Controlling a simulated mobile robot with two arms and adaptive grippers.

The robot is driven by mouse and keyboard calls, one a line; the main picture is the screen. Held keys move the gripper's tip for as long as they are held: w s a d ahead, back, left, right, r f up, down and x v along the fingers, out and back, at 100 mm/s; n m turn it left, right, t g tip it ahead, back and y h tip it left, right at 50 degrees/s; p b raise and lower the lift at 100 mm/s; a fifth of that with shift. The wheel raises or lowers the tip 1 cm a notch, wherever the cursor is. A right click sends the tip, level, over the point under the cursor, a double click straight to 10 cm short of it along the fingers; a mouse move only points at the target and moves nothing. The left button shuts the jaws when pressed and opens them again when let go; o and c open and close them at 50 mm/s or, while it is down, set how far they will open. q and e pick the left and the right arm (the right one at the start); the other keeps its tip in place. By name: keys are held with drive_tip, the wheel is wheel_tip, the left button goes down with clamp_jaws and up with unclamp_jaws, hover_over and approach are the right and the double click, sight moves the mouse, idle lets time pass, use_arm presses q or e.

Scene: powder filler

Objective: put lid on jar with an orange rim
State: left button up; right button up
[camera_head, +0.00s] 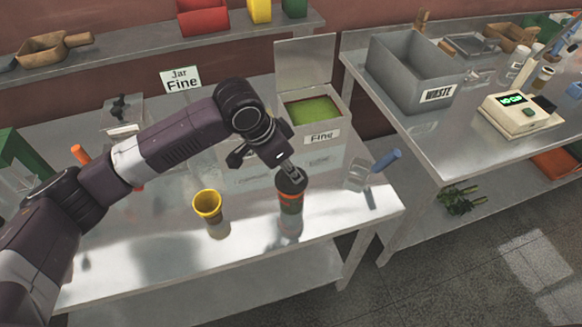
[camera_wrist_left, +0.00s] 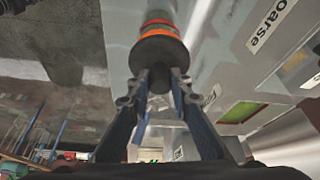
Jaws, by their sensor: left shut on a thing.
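The jar (camera_head: 290,204) stands upright near the front of the metal table, with an orange band at its top. My left gripper (camera_head: 291,174) reaches it from above and is shut on a dark round lid (camera_head: 290,184). The lid sits right over the jar's mouth, against or just above the orange rim. In the left wrist view, the fingers (camera_wrist_left: 160,78) pinch the dark lid (camera_wrist_left: 158,54), and the orange rim (camera_wrist_left: 160,34) shows directly beyond it. I cannot tell whether the lid is fully seated. My right gripper is not in view.
A yellow cup (camera_head: 207,205) stands left of the jar. A scoop with a blue handle (camera_head: 385,161) lies to the right. The box labelled Fine (camera_head: 321,137), holding green powder, stands behind. A grey waste bin (camera_head: 392,75) and a scale (camera_head: 521,115) are on the right table.

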use_arm(q)
drive_tip(key=shift+f, duration=0.55)
idle(0.6)
drive_tip(key=o, duration=1)
